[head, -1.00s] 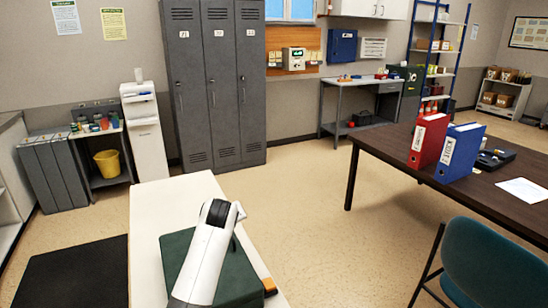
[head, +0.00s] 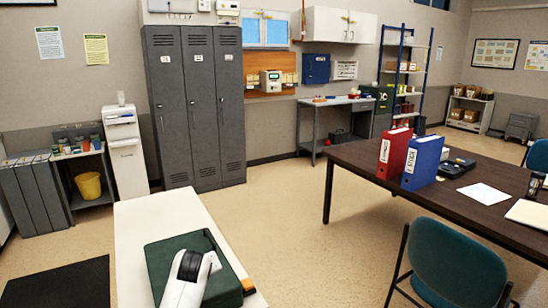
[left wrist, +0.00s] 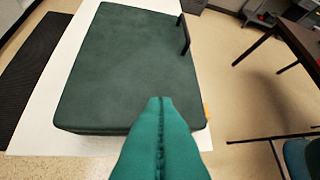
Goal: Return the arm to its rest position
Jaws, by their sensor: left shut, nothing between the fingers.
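My left arm (head: 186,277), white with a dark joint, shows at the bottom of the head view, over a dark green case (head: 160,262) on a white table (head: 140,220). In the left wrist view, my left gripper (left wrist: 160,100) shows as two teal fingers pressed together along a dark seam, with nothing between them. It is in front of the green case (left wrist: 130,60), which has a black handle (left wrist: 184,35). I cannot tell how far the fingers are above the case. My right arm and gripper are not in view.
A small orange item (head: 248,286) sits at the case's right side. A dark table (head: 360,165) with a red binder (head: 394,152) and a blue binder (head: 422,162) stands to the right, with a teal chair (head: 455,262) before it. Open floor (head: 290,225) lies between the tables.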

